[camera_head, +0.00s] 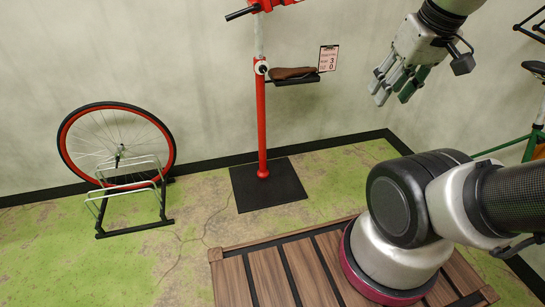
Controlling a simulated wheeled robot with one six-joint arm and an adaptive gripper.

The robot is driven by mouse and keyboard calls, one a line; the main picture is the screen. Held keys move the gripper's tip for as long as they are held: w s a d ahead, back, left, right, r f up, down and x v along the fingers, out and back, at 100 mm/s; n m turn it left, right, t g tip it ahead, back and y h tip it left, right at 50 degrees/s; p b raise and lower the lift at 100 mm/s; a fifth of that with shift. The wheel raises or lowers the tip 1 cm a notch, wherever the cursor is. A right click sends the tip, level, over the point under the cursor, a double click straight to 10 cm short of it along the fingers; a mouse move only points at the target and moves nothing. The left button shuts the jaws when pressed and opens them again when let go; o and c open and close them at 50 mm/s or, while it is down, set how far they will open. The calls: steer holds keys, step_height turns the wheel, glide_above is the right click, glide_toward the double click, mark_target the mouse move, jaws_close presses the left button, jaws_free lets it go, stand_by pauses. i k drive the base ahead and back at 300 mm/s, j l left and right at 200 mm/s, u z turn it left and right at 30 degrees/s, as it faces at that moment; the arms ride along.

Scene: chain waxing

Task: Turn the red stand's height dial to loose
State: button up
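The red stand (262,125) is an upright post on a black floor plate, left of my gripper. A round white-and-black dial (262,68) sits on its collar, where the red tube meets a thinner silver tube. I cannot read the dial's setting. A red clamp head with a black handle shows at the top edge, partly cut off. My gripper (393,97) hangs at the upper right, well apart from the stand and dial. Its fingers point down and to the left, with a gap between them. Nothing shows between them.
A small black tray (297,82) juts right from the post, holding a brown item (292,73) and a sign (328,58). A red-rimmed wheel (117,147) stands in a rack (130,230) at left. Part of a green bicycle (528,140) is at right. Green floor between rack and stand is clear.

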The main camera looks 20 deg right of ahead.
mark_target(262, 69)
steer(key=i+l+z, duration=0.25)
steer(key=i, duration=0.25)
steer(key=i+z, duration=0.3)
steer(key=i, duration=0.2)
